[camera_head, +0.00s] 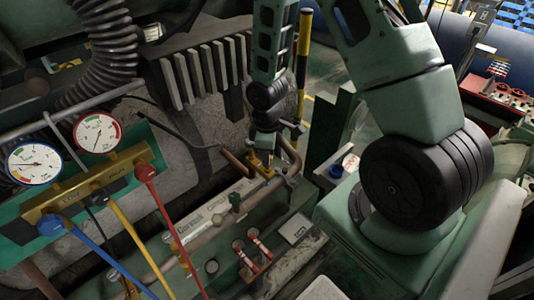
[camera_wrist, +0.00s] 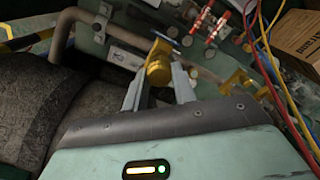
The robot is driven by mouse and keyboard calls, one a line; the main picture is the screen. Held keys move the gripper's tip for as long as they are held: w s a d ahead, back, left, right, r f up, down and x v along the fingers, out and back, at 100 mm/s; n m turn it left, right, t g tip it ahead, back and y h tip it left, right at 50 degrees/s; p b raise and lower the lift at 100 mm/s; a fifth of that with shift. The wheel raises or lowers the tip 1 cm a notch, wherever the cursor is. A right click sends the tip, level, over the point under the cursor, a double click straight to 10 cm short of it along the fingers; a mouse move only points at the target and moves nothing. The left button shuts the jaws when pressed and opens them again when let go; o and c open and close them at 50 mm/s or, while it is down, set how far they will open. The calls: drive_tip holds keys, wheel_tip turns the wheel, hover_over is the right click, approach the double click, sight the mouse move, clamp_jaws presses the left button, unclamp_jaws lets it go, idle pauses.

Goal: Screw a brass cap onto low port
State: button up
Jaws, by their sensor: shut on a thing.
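My gripper (camera_wrist: 158,88) is shut on a brass cap (camera_wrist: 158,68), which sits between the two fingertips in the wrist view. Another yellow brass fitting (camera_wrist: 236,80) is to the right of the cap. In the head view my gripper (camera_head: 263,152) points down at the far end of the pipework, and brass parts show just below it. I cannot tell which fitting is the low port.
A brass gauge manifold (camera_head: 85,192) with a blue gauge (camera_head: 33,164) and a red gauge (camera_head: 98,133) stands at left. A blue hose (camera_head: 98,262), a yellow hose (camera_head: 133,240) and a red hose (camera_head: 172,230) run from it. Red-handled valves (camera_head: 260,247) lie in front.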

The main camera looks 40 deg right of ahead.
drive_tip(key=shift+f+b, duration=0.75)
drive_tip(key=shift+f, duration=0.3)
idle(0.4)
